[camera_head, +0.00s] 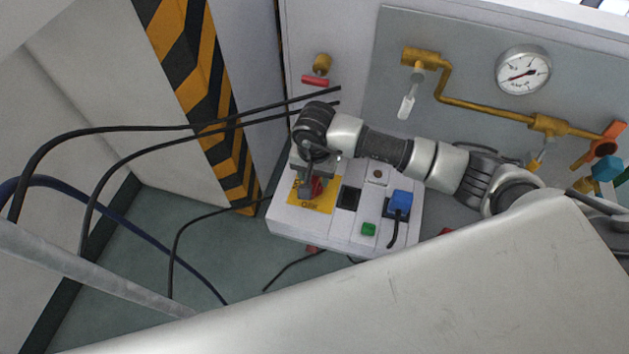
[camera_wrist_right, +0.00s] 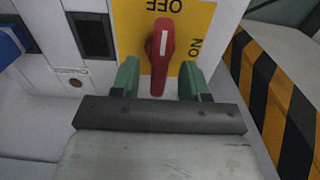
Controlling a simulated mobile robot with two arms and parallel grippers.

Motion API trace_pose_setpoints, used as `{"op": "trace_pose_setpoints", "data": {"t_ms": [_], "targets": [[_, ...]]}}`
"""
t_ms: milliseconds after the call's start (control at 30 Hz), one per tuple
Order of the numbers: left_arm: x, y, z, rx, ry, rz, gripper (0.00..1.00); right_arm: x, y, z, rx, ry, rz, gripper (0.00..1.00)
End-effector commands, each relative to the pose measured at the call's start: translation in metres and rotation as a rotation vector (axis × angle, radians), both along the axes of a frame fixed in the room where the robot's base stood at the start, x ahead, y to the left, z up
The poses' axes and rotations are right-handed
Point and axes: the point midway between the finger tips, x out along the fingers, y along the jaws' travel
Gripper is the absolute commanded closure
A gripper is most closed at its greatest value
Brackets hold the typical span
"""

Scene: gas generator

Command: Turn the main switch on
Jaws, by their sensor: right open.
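The main switch is a red rotary handle (camera_wrist_right: 161,58) on a yellow plate (camera_wrist_right: 190,22) with "OFF" and "ON" lettering, seen in the right wrist view. Its white mark is in line with "OFF". In the head view the red handle (camera_head: 317,187) and yellow plate (camera_head: 298,200) show partly under my right wrist. My right gripper (camera_wrist_right: 161,80) is open, with its green fingers on either side of the lower part of the handle. A gap shows on both sides of the handle; contact depth cannot be told. My left gripper is not in view.
The white control box (camera_head: 345,232) also carries a black socket (camera_head: 349,197), a green button (camera_head: 368,229) and a blue plug (camera_head: 400,202) with a cable. A gauge (camera_head: 523,71) and brass pipes (camera_head: 490,108) are on the wall behind. A striped post (camera_head: 205,90) stands left; black cables cross beside it.

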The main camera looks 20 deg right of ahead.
Motion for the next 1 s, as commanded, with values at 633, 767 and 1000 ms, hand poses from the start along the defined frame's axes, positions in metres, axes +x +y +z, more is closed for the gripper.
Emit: {"op": "trace_pose_setpoints", "data": {"t_ms": [633, 767, 1000], "targets": [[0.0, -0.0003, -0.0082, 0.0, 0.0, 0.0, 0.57, -0.0004, 0.0005, -0.0141, 0.001, 0.0, 0.0, 0.83], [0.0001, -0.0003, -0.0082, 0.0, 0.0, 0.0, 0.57, -0.0004, 0.0005, -0.0141, 0.001, 0.0, 0.0, 1.0], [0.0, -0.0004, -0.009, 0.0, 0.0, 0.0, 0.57, 0.0003, 0.0004, -0.0144, 0.001, 0.0, -0.002, 1.0]]}}
